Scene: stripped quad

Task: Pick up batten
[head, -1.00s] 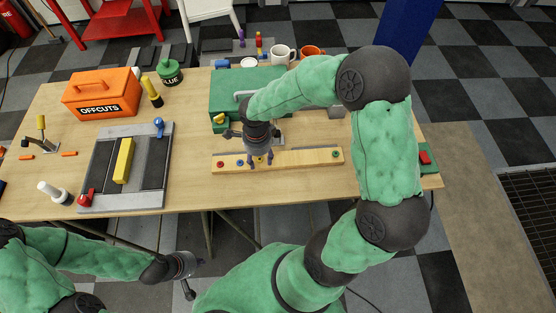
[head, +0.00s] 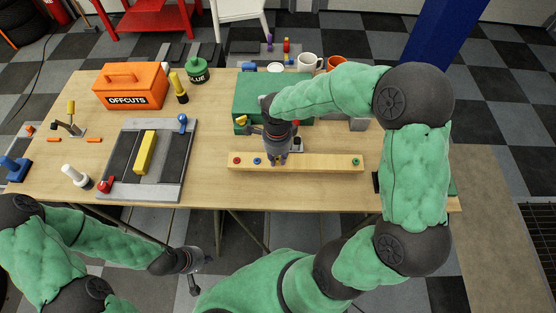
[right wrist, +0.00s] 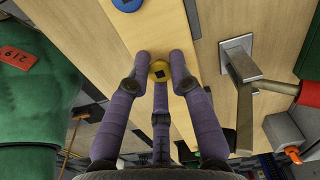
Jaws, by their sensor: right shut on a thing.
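The batten, a long pale wooden strip (head: 320,163) with coloured discs along its top, lies across the front middle of the workbench. In the right wrist view the batten (right wrist: 140,32) runs under my fingers. My right gripper (head: 277,160) points down over its middle. Its three purple fingers (right wrist: 160,66) are closed around a yellow disc (right wrist: 160,71) with a dark square centre. I cannot tell whether the batten is clear of the bench. My left gripper (head: 198,268) hangs in front of the bench, away from everything; its finger state is unclear.
A grey tray (head: 113,180) with a yellow bar (head: 145,152) lies left of the batten. A green case (head: 250,95) stands close behind it. An orange OFFCUTS box (head: 130,86), a glue pot (head: 198,70) and mugs (head: 310,62) are further back. Bench between tray and batten is clear.

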